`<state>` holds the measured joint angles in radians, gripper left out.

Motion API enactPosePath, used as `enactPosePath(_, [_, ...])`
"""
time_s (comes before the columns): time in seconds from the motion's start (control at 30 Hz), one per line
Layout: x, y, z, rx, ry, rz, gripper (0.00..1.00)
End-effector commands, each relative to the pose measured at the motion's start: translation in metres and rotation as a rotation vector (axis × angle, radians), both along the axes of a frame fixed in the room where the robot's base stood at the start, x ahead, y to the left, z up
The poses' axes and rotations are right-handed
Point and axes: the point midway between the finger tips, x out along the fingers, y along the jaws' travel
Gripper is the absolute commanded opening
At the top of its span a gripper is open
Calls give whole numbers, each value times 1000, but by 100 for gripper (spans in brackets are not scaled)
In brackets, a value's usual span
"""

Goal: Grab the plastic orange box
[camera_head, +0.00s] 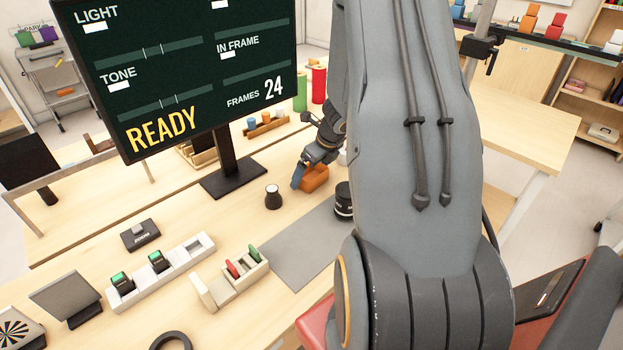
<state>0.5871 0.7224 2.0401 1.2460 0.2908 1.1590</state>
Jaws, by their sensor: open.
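An orange box (316,178) sits on the wooden table just behind the grey mat, right of the monitor stand. My gripper (302,178) is at the box, with a blue finger at the box's left side. The jaws are open. The far finger and part of the box are hidden by the gripper and wrist, so I cannot tell whether the fingers touch it.
A small dark cup (273,196) stands left of the box and a black cylinder (343,199) stands to its right. The monitor (190,70) rises at the back left. The grey mat (298,246) is clear. A white slotted tray (165,272) lies at front left.

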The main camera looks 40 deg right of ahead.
Motion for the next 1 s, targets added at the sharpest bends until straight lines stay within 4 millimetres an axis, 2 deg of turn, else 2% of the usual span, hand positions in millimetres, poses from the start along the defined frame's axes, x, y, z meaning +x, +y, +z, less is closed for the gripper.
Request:
enactPosePath(0.03, [0,0,0,0,0,0,97])
enactPosePath(0.2, [0,0,0,0,0,0,68])
enactPosePath(0.3, [0,0,0,0,0,0,55])
enactPosePath(0.53, [0,0,2,0,-1,0,55])
enactPosePath(0.63, [0,0,11,-1,-2,1,55])
enactPosePath(1.0, [0,-1,77,-3,-3,2,55])
